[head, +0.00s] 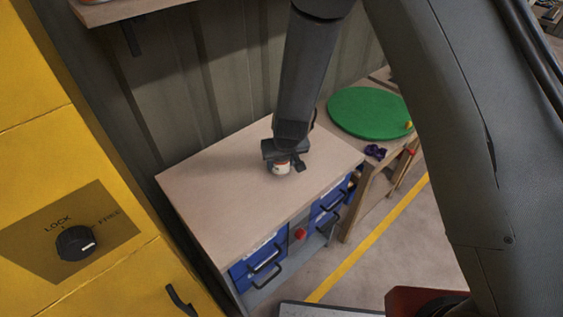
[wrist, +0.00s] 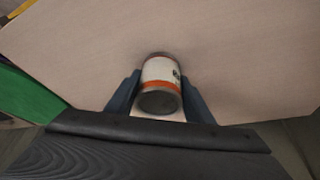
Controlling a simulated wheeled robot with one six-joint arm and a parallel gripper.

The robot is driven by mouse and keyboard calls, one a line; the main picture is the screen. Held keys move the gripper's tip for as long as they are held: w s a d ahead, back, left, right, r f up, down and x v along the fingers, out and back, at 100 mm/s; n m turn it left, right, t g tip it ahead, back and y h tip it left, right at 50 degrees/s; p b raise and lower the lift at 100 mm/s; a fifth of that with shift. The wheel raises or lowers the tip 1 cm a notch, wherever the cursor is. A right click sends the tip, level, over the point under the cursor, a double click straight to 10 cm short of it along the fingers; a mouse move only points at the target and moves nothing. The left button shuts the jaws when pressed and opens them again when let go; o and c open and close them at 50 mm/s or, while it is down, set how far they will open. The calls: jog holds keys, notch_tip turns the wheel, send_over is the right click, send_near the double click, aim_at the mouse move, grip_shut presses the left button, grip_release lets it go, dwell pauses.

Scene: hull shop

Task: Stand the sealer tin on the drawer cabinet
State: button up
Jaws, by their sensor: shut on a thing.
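The sealer tin (wrist: 161,82) is white with an orange band and a dark grey end, held between the two fingers of my gripper (wrist: 152,100) in the wrist view. In the head view the tin (head: 280,168) shows just below my gripper (head: 284,163), over the pale wooden top of the drawer cabinet (head: 225,185). The cabinet has blue drawers with dark handles. The tin is at or very near the top; I cannot tell whether it touches. My gripper is shut on the tin and partly hides it.
A green round board (head: 368,112) lies on a wooden bench to the right, with a small purple thing (head: 375,152) near its edge. A yellow cabinet (head: 75,190) with a LOCK/FREE knob (head: 75,243) stands at the left. The cabinet top around the tin is clear. A corrugated wall (head: 190,90) stands behind.

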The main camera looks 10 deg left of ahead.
jog(key=shift+f, duration=0.15)
jog(key=o, duration=1.3)
jog(key=shift+s+r, duration=0.1)
jog(key=shift+r, duration=0.35)
jog(key=p+v, duration=0.4)
jog(key=v, duration=0.8)
jog(key=s+d+r+m, duration=0.1)
jog(key=s+d+r, duration=0.3)
jog(key=d, duration=0.5)
jog(key=s+d+r+m+g+h, duration=0.1)
jog(key=s+d+r, duration=0.3)
jog(key=d, duration=0.5)
jog(key=s+d+r+m, duration=0.2)
jog(key=s+d+r, duration=0.2)
jog(key=d, duration=0.5)
jog(key=shift+s+r+m+g+h, duration=0.15)
jog(key=shift+s+r+h, duration=0.05)
jog(key=shift+r, duration=0.45)
jog(key=shift+s+r+m+g+h, duration=0.15)
jog(key=shift+s+r+h, duration=0.05)
jog(key=shift+r, duration=0.45)
